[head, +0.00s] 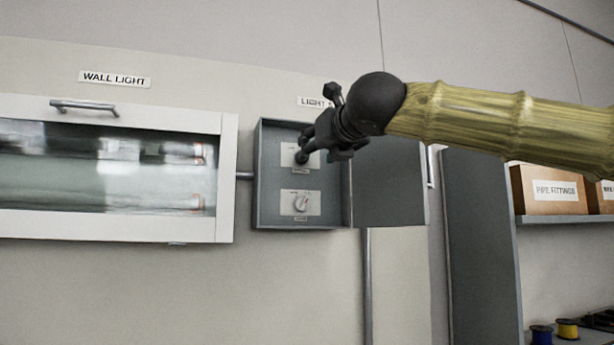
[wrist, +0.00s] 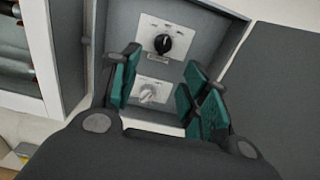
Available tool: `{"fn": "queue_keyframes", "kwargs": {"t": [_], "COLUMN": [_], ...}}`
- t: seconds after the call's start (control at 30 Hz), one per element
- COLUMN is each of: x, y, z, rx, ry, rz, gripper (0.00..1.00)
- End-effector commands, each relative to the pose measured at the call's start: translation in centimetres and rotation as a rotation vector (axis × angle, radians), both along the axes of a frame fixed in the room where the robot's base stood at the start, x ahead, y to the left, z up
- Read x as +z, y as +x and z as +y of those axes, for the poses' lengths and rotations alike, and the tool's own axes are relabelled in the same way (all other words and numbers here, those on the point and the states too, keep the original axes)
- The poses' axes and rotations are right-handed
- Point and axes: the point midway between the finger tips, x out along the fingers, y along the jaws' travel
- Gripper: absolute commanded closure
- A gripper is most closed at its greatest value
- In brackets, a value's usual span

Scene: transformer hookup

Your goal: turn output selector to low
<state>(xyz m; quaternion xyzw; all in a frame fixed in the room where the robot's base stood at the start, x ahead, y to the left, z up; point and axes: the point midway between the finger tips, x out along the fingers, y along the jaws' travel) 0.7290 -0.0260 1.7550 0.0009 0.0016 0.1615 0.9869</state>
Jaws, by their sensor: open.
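An open grey control box (head: 265,190) on the wall holds two rotary knobs, one above the other on white plates. The lower knob is light grey (head: 300,203); it also shows in the wrist view (wrist: 148,93). The upper knob is black (wrist: 163,44), with its pointer tilted off vertical. The plate lettering is too small to read, so I cannot tell which knob is the output selector. My gripper (head: 306,150) is in front of the upper knob and partly hides it. In the wrist view my gripper (wrist: 162,66) is open, its teal-padded fingers apart with nothing between them.
The box's door (head: 390,190) stands open to the right. A glass-fronted wall light case (head: 228,180) is to the left, joined to the box by a short pipe. A shelf (head: 560,218) with cardboard boxes is at the right. The wall below the box is mostly clear.

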Motion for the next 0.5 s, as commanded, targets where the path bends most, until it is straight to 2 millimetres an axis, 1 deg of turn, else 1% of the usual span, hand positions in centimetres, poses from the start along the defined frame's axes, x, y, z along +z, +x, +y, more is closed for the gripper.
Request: {"fn": "queue_keyframes", "kwargs": {"t": [0.07, 0.17, 0.27, 0.5], "x": [-0.2, -0.1, 0.0, 0.1], "y": [0.1, 0.7, 1.8, 5.6], "z": [-0.2, -0.4, -0.3, 0.8], "rx": [-0.004, -0.009, -0.013, -0.015], "ry": [0.000, 0.000, 0.001, 0.001], "rz": [-0.001, 0.000, 0.001, 0.001], "gripper": [0.54, 0.54, 0.54, 0.54]}}
